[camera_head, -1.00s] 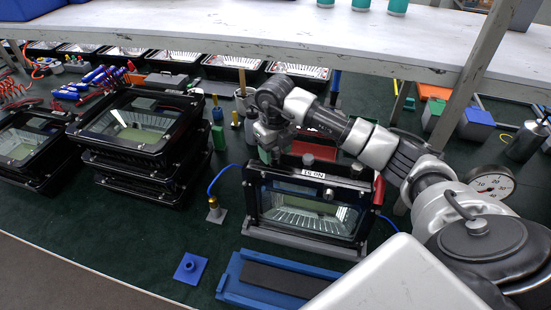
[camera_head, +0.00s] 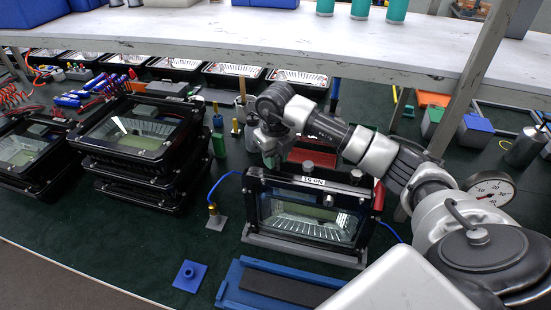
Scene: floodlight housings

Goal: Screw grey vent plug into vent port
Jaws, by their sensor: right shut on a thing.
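A black-framed floodlight housing (camera_head: 313,212) stands upright in a grey cradle (camera_head: 300,247), its glass facing me and a white label on its top edge. Two small grey knobs show along its top, one near the middle (camera_head: 308,167) and one at the right (camera_head: 356,175). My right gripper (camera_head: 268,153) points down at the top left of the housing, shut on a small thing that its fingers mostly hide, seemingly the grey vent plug. The vent port is not clearly visible, and I cannot tell whether the plug touches it. My left gripper is out of view.
Stacked housings (camera_head: 140,145) stand to the left. A blue tray (camera_head: 232,285) with a dark pad and a blue square base (camera_head: 190,276) lie in front. A blue cable (camera_head: 222,180) runs beside the housing. A white shelf (camera_head: 230,40) spans above; a round gauge (camera_head: 488,190) is at right.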

